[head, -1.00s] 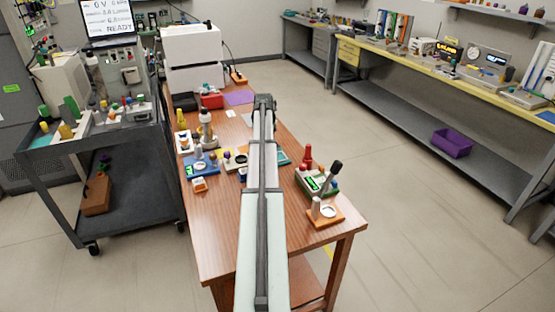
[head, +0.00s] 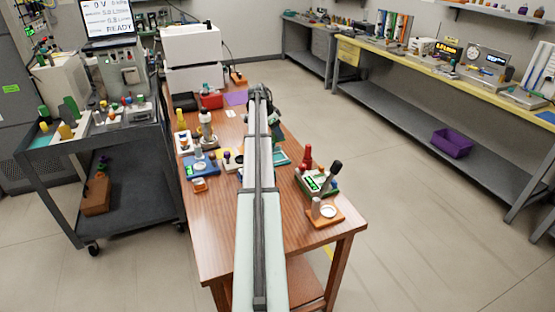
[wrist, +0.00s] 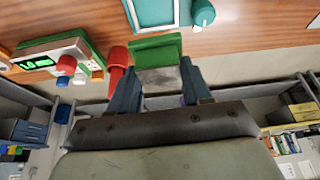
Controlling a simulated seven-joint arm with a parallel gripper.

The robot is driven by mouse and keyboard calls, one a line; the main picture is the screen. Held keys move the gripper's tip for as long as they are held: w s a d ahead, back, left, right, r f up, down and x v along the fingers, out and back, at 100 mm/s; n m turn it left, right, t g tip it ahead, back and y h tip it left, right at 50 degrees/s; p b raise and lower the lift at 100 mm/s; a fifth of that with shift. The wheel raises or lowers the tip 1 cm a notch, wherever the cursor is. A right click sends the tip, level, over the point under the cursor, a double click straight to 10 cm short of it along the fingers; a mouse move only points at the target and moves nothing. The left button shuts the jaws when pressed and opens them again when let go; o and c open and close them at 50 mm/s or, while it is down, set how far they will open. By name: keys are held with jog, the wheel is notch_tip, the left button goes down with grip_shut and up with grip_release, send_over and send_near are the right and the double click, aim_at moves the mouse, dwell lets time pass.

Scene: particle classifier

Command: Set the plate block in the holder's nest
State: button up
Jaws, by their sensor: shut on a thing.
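In the wrist view my gripper (wrist: 160,86) is shut on a block with a green upper part (wrist: 158,50) and a grey part between the fingers; I take it for the plate block. Past the block, at the top of the wrist view, a teal frame with a pale rectangular inside (wrist: 154,25) lies on the wooden table, apart from the block in the picture. It may be the holder, and its top is cut off. In the head view a bit of teal (head: 281,157) shows beside my arm, which hides the gripper and block.
A green-and-white device with a lit display (head: 318,183) and a red-topped item (head: 307,157) stand right of my arm. An orange base with a white disc (head: 326,214) is nearer. Small items, including a blue stand (head: 201,169), crowd the left. The table's near end is clear.

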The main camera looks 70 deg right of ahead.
jog(key=shift+f+m, duration=0.25)
jog(key=shift+m, duration=0.05)
jog(key=shift+f, duration=4.75)
jog(key=o, duration=1.2)
jog(key=shift+f, duration=0.1)
jog(key=v, duration=1.2)
jog(key=shift+d, duration=0.1)
jog(key=shift+w, duration=0.1)
